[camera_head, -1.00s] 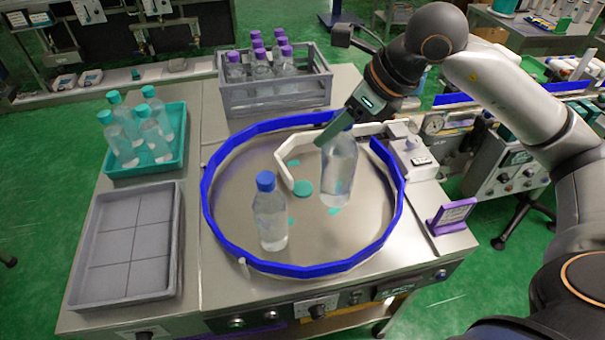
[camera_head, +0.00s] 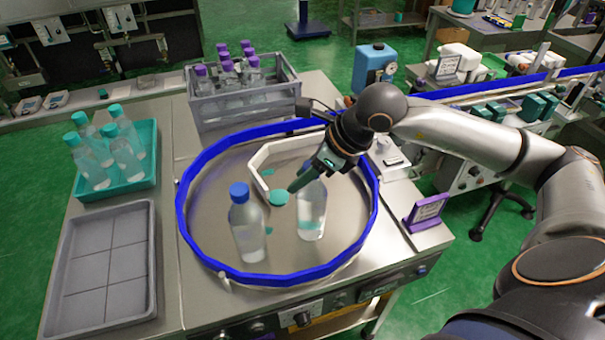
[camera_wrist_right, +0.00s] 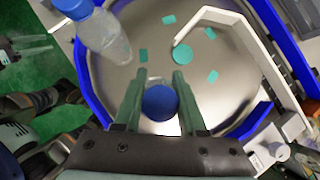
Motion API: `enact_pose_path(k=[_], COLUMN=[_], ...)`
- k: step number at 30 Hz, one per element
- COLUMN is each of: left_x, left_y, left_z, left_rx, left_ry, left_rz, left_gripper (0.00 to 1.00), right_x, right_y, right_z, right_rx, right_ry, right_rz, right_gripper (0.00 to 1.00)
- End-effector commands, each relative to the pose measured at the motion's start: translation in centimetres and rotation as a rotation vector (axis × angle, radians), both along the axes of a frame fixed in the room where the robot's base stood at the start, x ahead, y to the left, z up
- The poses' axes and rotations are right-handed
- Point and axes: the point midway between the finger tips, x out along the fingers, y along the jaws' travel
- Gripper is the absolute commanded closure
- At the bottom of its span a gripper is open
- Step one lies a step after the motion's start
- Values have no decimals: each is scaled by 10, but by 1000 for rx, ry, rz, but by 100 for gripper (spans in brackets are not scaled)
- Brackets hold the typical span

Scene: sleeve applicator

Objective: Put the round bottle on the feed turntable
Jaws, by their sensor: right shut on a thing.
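The round feed turntable (camera_head: 212,190) has a grey plate, small teal marks and a blue rim. My right gripper (camera_head: 300,180) is shut on the neck of a clear bottle (camera_head: 313,212), upright over the front right of the plate. In the right wrist view the held bottle's blue cap (camera_wrist_right: 160,103) shows between the two fingers (camera_wrist_right: 161,78). I cannot tell whether its base touches the plate. A second clear blue-capped bottle (camera_head: 247,228) stands on the plate to its left. It also shows in the right wrist view (camera_wrist_right: 106,40).
A white guide rail (camera_head: 256,165) curves over the turntable's back. A grey crate (camera_head: 290,96) of purple-capped bottles stands behind. A teal tray (camera_head: 148,180) of teal-capped bottles and an empty grey tray (camera_head: 100,262) lie left. A purple sign (camera_head: 424,213) stands at right.

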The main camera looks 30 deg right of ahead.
Motion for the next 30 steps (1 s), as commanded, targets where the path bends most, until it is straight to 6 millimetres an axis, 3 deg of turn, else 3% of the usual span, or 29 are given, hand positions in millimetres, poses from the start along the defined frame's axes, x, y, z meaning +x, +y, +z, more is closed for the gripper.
enact_pose_path(k=[3,4,11,23,30], left_x=[0,1,1,1,1], left_y=[0,0,0,0,0], left_z=[-4,-3,-3,1,-5], left_rx=[0,0,0,-1,-1], left_ry=[-1,-1,-1,-3,-3], left_rz=[0,0,0,0,0], left_gripper=[50,50,50,50,50], right_x=[1,0,0,-2,-22], right_y=[0,0,0,-2,-18], right_z=[-2,-2,-2,5,44], right_rx=[1,0,1,0,-5], right_ry=[-4,0,0,-1,-5], right_rz=[0,0,1,-1,-3], right_gripper=[100,58,32,30,30])
